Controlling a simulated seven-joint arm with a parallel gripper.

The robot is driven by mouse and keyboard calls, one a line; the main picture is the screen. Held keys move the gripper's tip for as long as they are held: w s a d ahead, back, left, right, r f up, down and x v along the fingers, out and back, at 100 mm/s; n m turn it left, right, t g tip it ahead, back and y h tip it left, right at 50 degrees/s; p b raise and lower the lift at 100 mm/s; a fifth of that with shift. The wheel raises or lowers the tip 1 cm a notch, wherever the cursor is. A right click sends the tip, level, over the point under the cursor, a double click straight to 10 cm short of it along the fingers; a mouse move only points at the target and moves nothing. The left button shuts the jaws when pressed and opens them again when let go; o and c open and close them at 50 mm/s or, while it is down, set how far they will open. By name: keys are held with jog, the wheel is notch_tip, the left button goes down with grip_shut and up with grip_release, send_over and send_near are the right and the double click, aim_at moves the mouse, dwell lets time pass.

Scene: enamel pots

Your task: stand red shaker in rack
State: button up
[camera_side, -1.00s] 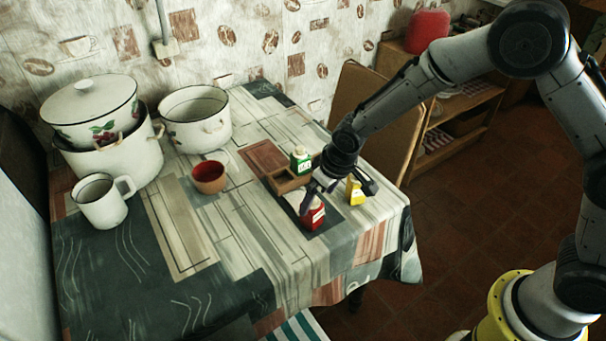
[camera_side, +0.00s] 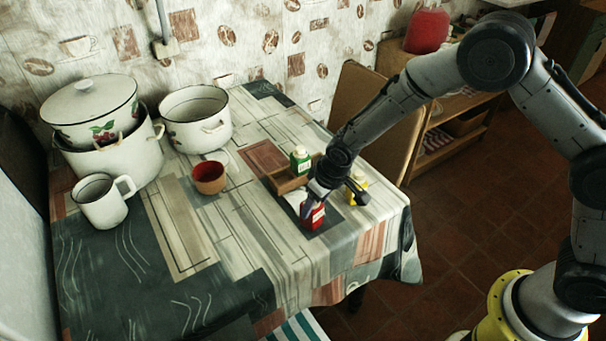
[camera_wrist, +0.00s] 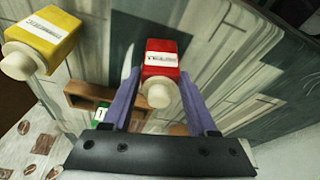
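The red shaker (camera_side: 313,216) stands upright on the table near its front right edge; in the wrist view its red body (camera_wrist: 162,54) and white cap are in plain sight. My gripper (camera_side: 309,208) has come down over it. In the wrist view my gripper's purple fingers (camera_wrist: 159,71) lie on either side of the shaker, with narrow gaps showing, so it looks open. The brown wooden rack (camera_side: 283,186) is just behind, with the green shaker (camera_side: 300,160) in it. The rack (camera_wrist: 80,89) and part of the green shaker (camera_wrist: 100,114) also show in the wrist view.
A yellow shaker (camera_side: 361,187) stands right of my gripper, partly hidden by it, and close by in the wrist view (camera_wrist: 48,36). A red-lined bowl (camera_side: 209,178), a white mug (camera_side: 102,202) and white pots (camera_side: 196,121) stand to the left. The table's front middle is clear.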

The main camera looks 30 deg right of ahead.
jog(key=c, duration=0.7)
jog(key=shift+r, duration=0.15)
jog(key=shift+r, duration=2.15)
